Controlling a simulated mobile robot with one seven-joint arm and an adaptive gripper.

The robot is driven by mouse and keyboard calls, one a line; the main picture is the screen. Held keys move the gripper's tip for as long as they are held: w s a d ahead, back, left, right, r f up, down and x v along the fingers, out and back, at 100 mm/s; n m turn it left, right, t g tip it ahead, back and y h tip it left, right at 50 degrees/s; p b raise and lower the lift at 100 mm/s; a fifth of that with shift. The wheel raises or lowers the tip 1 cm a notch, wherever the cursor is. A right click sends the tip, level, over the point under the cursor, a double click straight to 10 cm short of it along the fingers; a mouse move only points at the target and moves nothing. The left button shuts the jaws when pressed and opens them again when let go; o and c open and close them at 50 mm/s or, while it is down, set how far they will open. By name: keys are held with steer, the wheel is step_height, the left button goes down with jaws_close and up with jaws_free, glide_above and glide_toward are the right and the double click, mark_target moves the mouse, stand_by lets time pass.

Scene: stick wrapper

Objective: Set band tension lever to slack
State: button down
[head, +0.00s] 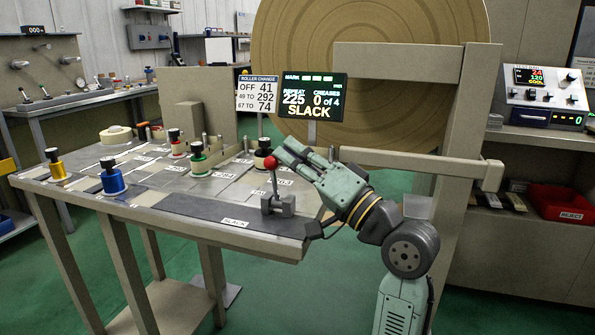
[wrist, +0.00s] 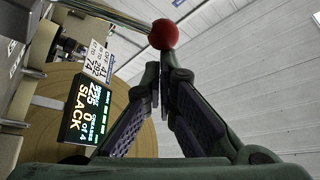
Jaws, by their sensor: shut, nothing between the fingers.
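The band tension lever is a thin grey rod with a red ball knob (head: 270,161), standing nearly upright from a grey block (head: 278,203) at the table's front right corner. A SLACK label (head: 235,222) lies on the dark strip left of the block. My gripper (head: 284,149) is beside the knob, on its right in the head view. In the wrist view the knob (wrist: 163,34) sits just beyond the fingertips (wrist: 161,82), which are close together with nothing held. I cannot tell whether the fingers touch the knob. The display (head: 311,97) reads SLACK.
The table (head: 130,205) carries yellow (head: 57,168), blue (head: 112,180) and green (head: 199,160) knobbed posts left of the lever. A large brown roll (head: 370,25) and a beige frame (head: 465,110) stand behind. Green floor is open in front.

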steer(key=shift+s+a+f+n+g+y+b, duration=0.15)
steer(key=shift+s+a+f+n+y+b, duration=0.2)
steer(key=shift+s+n+b, duration=0.45)
steer(key=shift+s+a+f+n+g+y+b, duration=0.15)
steer(key=shift+s+n+y+b, duration=0.3)
steer(key=shift+s+n+b, duration=0.3)
steer(key=shift+r, duration=0.1)
